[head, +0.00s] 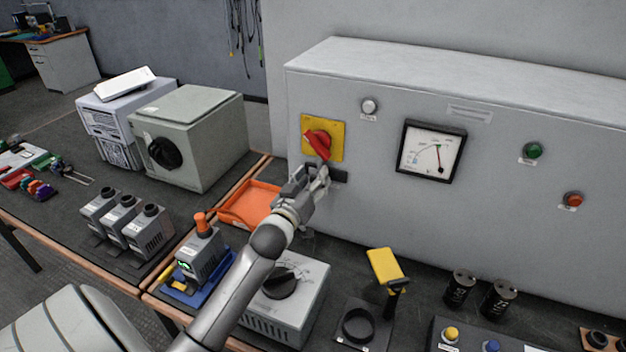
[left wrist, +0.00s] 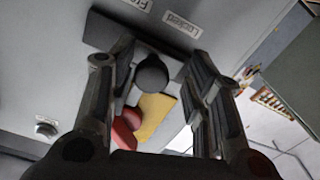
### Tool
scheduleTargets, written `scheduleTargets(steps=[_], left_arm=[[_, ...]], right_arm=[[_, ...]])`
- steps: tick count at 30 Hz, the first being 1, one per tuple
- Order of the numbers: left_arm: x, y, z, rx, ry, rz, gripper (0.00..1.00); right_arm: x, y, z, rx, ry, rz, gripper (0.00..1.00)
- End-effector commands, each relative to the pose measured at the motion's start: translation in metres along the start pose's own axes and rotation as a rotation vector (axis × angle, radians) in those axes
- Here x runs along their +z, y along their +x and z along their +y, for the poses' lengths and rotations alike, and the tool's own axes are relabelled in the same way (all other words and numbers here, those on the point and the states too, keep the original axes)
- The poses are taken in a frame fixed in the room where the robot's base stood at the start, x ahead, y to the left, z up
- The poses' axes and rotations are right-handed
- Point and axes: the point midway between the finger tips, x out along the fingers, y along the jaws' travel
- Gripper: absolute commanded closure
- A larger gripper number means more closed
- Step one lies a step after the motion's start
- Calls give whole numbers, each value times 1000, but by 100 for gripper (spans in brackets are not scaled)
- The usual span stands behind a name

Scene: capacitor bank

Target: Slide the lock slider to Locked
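The lock slider is a dark horizontal strip (head: 338,175) on the grey cabinet front, below the red rotary handle (head: 318,143) on its yellow plate. My left gripper (head: 322,177) is at the strip and hides its left part. In the left wrist view, the slider's round dark knob (left wrist: 151,75) shows between the two open fingers (left wrist: 158,66). A gap shows on both sides of the knob; contact cannot be told. The "Locked" label (left wrist: 182,25) and a partly cut label reading "Fre" (left wrist: 133,3) sit beside the strip. My right gripper is not in view.
The cabinet (head: 380,240) also carries a meter (head: 431,151), a green lamp (head: 533,150) and a red button (head: 573,199). An orange tray (head: 250,203) and a grey box with a black dial (head: 285,310) stand on the bench near my left arm.

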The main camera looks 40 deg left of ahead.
Motion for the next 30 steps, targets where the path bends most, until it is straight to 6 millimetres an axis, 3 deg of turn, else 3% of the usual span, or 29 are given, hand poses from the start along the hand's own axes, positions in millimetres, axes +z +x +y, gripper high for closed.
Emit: scheduleTargets(steps=[6, 10, 21, 30], left_arm=[[1, -2, 1, 2, -2, -1, 54], [1, -14, 1, 2, -3, -2, 54], [2, -84, 0, -1, -2, -3, 54], [0, -117, -1, -1, -2, 0, 54]], right_arm=[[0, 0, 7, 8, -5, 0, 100], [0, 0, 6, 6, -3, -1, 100], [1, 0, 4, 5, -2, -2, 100], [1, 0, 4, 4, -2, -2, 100]])
